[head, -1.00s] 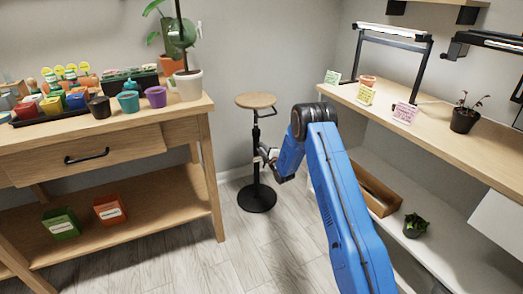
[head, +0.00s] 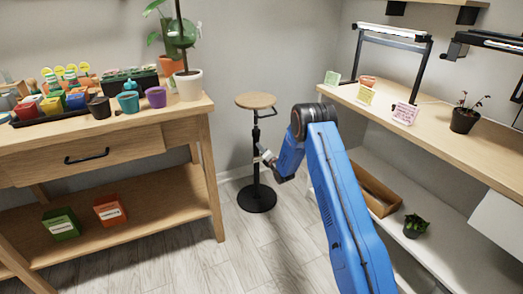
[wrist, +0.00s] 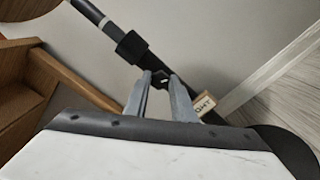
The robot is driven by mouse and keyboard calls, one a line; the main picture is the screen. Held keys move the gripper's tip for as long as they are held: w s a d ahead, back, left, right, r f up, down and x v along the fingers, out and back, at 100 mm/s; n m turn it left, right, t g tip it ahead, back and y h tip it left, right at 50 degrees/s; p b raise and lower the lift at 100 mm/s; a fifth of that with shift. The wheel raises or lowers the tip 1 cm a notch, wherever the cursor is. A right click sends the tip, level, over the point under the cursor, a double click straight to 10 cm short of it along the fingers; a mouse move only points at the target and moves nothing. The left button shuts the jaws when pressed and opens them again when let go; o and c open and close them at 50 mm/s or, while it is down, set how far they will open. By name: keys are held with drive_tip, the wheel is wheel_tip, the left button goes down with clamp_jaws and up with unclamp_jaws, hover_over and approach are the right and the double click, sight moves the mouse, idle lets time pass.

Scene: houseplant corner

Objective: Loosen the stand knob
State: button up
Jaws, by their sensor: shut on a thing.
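The stand (head: 256,150) has a round wooden top, a black post and a round black base, and stands upright on the floor between the two tables. My gripper (head: 262,154) reaches the post about midway up from the right. In the wrist view the two grey fingers of my gripper (wrist: 161,78) are closed around the small black stand knob (wrist: 160,79), just below the dark collar (wrist: 131,46) on the post. The fingers hide part of the knob. In the head view the knob is too small to make out.
A wooden potting table (head: 105,125) with pots and a drawer stands at left. A wooden shelf unit (head: 440,138) with lamps and plants stands at right, close to my arm. Floor around the base is clear.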

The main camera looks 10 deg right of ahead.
drive_tip(key=n, duration=0.4)
drive_tip(key=shift+s+a+f+n, duration=0.1)
drive_tip(key=shift+n, duration=0.3)
idle(0.4)
drive_tip(key=o, duration=1.1)
drive_tip(key=shift+c, duration=0.2)
drive_tip(key=v, duration=1.7)
drive_tip(key=shift+s, duration=0.15)
